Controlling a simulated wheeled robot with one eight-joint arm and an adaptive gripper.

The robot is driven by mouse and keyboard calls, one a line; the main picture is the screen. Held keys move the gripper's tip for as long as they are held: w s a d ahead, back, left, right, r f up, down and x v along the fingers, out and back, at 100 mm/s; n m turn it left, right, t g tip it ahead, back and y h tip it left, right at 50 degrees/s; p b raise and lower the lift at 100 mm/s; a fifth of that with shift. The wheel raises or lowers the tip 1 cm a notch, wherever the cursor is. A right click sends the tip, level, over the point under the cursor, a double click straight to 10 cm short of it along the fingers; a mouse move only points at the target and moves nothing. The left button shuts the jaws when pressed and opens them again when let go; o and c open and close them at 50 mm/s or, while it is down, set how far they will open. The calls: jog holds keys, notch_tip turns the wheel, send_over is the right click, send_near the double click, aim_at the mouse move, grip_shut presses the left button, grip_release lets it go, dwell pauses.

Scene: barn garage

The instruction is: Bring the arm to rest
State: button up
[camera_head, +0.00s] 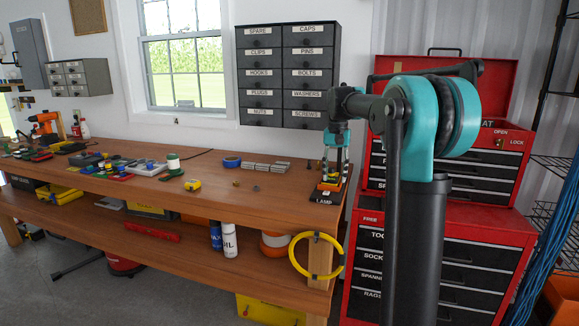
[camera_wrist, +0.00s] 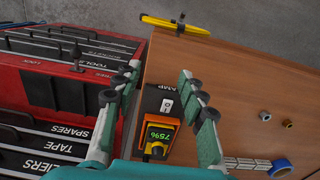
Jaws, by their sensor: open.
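My arm (camera_head: 395,110) reaches from its column over the right end of the workbench. My gripper (camera_head: 333,172) points down there. It also shows in the wrist view (camera_wrist: 158,74), with its two fingers spread wide and nothing gripped. Below and between the fingers is an orange device with a green display (camera_wrist: 157,135). It stands by a black plate labelled LAMP (camera_head: 322,198) at the bench's right end. The fingers partly cover the device in the head view.
The workbench (camera_head: 225,205) has small parts, a blue tape roll (camera_head: 232,162) and a yellow tape measure (camera_head: 193,185). A red tool chest (camera_head: 460,215) stands close on the right. Labelled drawers (camera_head: 290,75) hang behind. A yellow ring (camera_head: 293,262) hangs at the bench's front corner.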

jog(key=s+d+f+n+t, duration=0.1)
jog(key=s+d+f+t, duration=0.1)
jog(key=s+f, duration=1.1)
jog(key=s+d+f+n+t, duration=0.1)
jog(key=s+f+n+t, duration=0.1)
jog(key=s+f, duration=1.1)
jog(key=s, duration=0.5)
jog(key=shift+s+d+f+n+t, duration=0.2)
jog(key=shift+s+d+n+t, duration=0.1)
jog(key=shift+s+d, duration=0.1)
